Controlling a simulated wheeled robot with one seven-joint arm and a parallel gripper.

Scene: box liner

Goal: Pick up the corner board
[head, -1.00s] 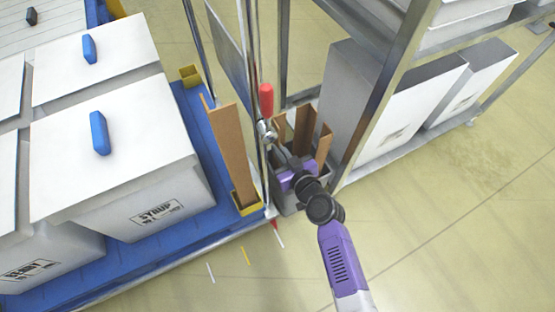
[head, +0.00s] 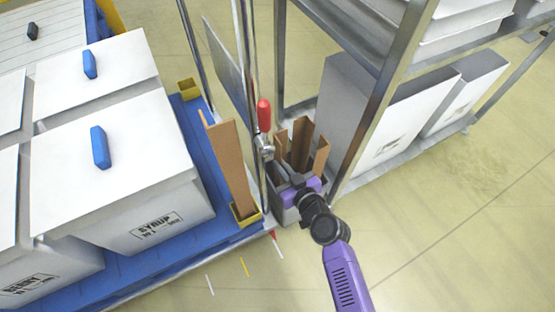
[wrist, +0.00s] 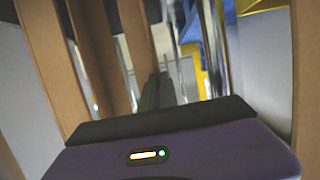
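Several brown corner boards (head: 301,140) stand upright in a grey bin (head: 284,206) between the blue pallet and the rack. Another tall brown corner board (head: 231,165) stands in a yellow corner pocket on the pallet. My gripper (head: 284,170) is low at the bin, beside the boards. In the wrist view its dark fingers (wrist: 158,90) lie close together, with brown boards (wrist: 137,45) just beyond and to the left. Another brown face (wrist: 308,60) fills the right edge. Whether a board's thin wall lies between the fingers is not clear.
A blue pallet (head: 188,130) with white lidded boxes (head: 115,140) stands left. Metal posts and a red-handled clamp (head: 263,115) are close to my gripper. A metal rack (head: 375,95) with grey boxes stands right. The floor in front is open.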

